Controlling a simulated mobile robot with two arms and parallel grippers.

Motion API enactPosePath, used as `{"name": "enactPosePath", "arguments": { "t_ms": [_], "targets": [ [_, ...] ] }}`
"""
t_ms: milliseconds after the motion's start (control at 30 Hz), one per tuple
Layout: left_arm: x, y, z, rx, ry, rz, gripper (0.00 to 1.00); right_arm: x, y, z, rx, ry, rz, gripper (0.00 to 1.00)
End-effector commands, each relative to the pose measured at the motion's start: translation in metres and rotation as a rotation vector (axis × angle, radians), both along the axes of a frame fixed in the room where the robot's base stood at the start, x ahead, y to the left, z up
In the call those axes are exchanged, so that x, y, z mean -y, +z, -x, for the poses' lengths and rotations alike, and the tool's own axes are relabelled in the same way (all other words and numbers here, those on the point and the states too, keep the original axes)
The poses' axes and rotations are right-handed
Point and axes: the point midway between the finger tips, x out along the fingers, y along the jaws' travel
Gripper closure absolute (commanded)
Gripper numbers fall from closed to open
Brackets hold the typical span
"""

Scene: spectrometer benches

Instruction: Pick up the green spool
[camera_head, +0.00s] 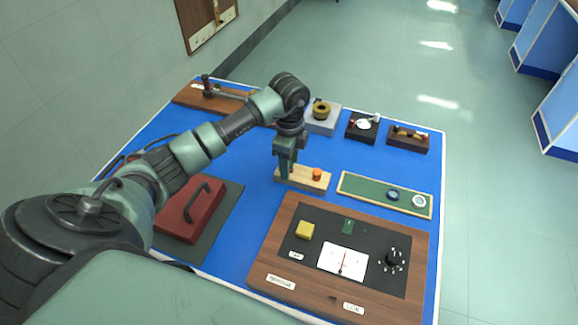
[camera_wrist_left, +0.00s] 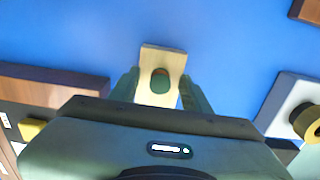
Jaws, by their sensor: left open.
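A small wooden board (camera_head: 322,184) lies on the blue table, with an orange peg (camera_head: 316,174) standing on its right part. The board also shows in the left wrist view (camera_wrist_left: 166,58). My left gripper (camera_head: 286,170) points down over the board's left part. In the left wrist view its open fingers (camera_wrist_left: 159,82) stand either side of the spool. I cannot tell whether they touch it. The spool is not clear in the head view. My right gripper is not in view.
A wooden meter panel (camera_head: 275,250) stands in front, and a green tray (camera_head: 360,190) with two discs lies to the right. A red box with a handle (camera_head: 185,219) is at left. Several small instruments line the back edge.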

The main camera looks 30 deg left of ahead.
Motion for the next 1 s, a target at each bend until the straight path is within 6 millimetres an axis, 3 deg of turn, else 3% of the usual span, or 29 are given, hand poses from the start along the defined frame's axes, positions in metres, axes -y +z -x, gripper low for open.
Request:
{"name": "enactPosePath", "arguments": {
  "t_ms": [100,267,733,867,1000],
  "targets": [
    [0.0,0.0,0.0,0.0,0.0,0.0,0.55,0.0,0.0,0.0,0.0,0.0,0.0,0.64],
    [0.0,0.0,0.0,0.0,0.0,0.0,1.0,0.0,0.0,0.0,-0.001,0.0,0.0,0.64],
    [0.0,0.008,-0.001,0.002,0.001,0.0,1.0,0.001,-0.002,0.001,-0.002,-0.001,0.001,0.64],
    [0.0,0.024,-0.001,0.005,0.001,0.0,1.0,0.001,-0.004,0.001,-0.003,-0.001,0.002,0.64],
    [0.0,0.055,-0.002,0.008,0.0,0.0,1.0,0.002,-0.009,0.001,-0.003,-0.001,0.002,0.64]
  ]
}}
